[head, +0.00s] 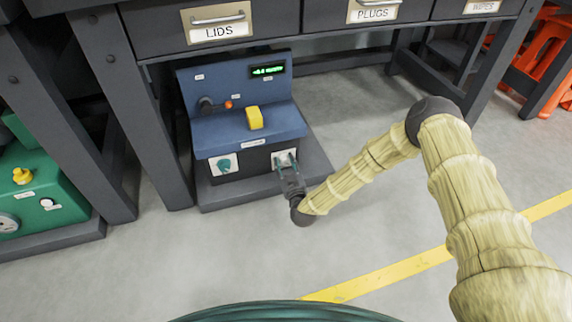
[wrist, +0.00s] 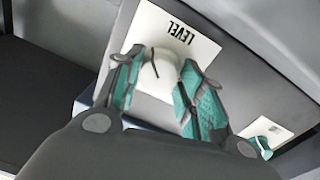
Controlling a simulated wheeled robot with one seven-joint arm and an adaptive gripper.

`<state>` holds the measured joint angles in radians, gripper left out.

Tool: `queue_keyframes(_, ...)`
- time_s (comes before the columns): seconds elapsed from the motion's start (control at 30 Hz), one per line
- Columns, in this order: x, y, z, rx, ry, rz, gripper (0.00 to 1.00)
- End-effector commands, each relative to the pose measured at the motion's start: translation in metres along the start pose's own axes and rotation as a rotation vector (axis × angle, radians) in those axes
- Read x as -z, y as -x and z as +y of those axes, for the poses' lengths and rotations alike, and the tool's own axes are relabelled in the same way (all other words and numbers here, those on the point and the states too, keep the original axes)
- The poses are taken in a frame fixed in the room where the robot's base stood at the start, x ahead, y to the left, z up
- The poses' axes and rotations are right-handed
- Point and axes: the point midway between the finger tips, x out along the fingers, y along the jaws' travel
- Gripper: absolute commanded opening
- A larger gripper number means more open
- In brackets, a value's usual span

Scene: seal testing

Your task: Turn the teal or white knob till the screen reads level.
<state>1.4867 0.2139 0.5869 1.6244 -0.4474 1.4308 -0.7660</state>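A blue test machine (head: 215,135) stands on a dark base under the bench. The white knob (wrist: 163,72) sits on a white plate (wrist: 185,38) marked LEVEL, upside down in the wrist view. My gripper (head: 286,162) reaches the machine's front right plate. In the wrist view its teal-padded fingers (wrist: 158,85) lie on both sides of the white knob and appear to touch it. A dark line marks the knob's face. The teal knob (head: 224,164) is on the front left plate and also shows in the wrist view (wrist: 263,147). The screen (head: 267,70) shows small green text, too small to read.
The machine also has a yellow block (head: 254,118) and a black knob or lever (head: 206,104) with an orange tip. Bench drawers (head: 217,24) hang above, and a bench leg (head: 130,100) stands close at left. A green machine (head: 40,205) is farther left. Floor in front is clear.

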Motion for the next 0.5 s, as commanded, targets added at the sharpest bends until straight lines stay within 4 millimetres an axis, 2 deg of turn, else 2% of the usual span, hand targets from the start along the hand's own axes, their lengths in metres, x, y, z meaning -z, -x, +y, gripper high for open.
queue_keyframes(0.27, 0.0003, -0.0001, 0.0026, -0.003, -0.01, -0.001, 0.15)
queue_keyframes(0.5, 0.0021, -0.0003, 0.0042, -0.004, -0.097, -0.005, 0.15)
